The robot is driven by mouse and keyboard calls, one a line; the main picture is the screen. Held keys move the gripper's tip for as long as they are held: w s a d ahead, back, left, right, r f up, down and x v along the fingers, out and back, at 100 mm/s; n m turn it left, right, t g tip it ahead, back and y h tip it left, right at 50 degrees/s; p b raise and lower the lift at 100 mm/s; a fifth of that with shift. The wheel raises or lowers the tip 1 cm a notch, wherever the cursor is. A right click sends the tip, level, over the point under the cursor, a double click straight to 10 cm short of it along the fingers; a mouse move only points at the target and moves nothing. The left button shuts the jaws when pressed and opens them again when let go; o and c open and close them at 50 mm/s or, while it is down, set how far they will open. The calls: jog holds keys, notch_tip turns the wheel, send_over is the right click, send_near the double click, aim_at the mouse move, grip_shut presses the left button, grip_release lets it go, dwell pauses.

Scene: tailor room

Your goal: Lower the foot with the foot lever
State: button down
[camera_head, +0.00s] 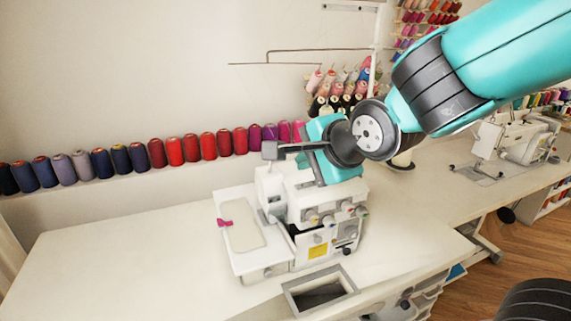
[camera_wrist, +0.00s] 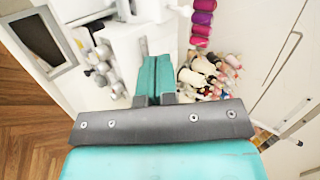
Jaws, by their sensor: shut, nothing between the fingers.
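The white overlock sewing machine (camera_head: 325,198) stands on the table with its dials facing front. Its sewing area, where the foot sits, is at its left side (camera_head: 272,208), too small to make out the foot's height. I cannot pick out the foot lever in either view. My gripper (camera_head: 318,160) is over the top of the machine, and its fingertips are hard to make out there. In the wrist view my gripper (camera_wrist: 154,60) has its two teal fingers together and empty, pointing at the white machine body (camera_wrist: 125,42). Whether they touch it I cannot tell.
The white table (camera_head: 120,255) is clear at left. A grey-framed opening (camera_head: 320,290) lies in front of the machine. Thread cones (camera_head: 345,90) stand behind it, and a row of spools (camera_head: 190,148) lines the wall. Another machine (camera_head: 515,138) stands at right.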

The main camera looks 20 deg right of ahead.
jog(key=d, duration=0.1)
jog(key=p, duration=0.8)
send_near(271, 163)
notch_tip(271, 163, down, 3)
jog(key=w, duration=0.2)
jog(key=shift+w+a+f+p, duration=0.15)
jog(key=shift+w+p, duration=0.1)
jog(key=shift+w, duration=0.25)
jog(key=shift+w+a+r+p, duration=0.1)
jog(key=shift+w+a+p, duration=0.1)
jog(key=shift+w, duration=0.25)
jog(key=shift+w+g+p, duration=0.15)
jog(key=shift+g+p, duration=0.25)
jog(key=shift+p, duration=0.3)
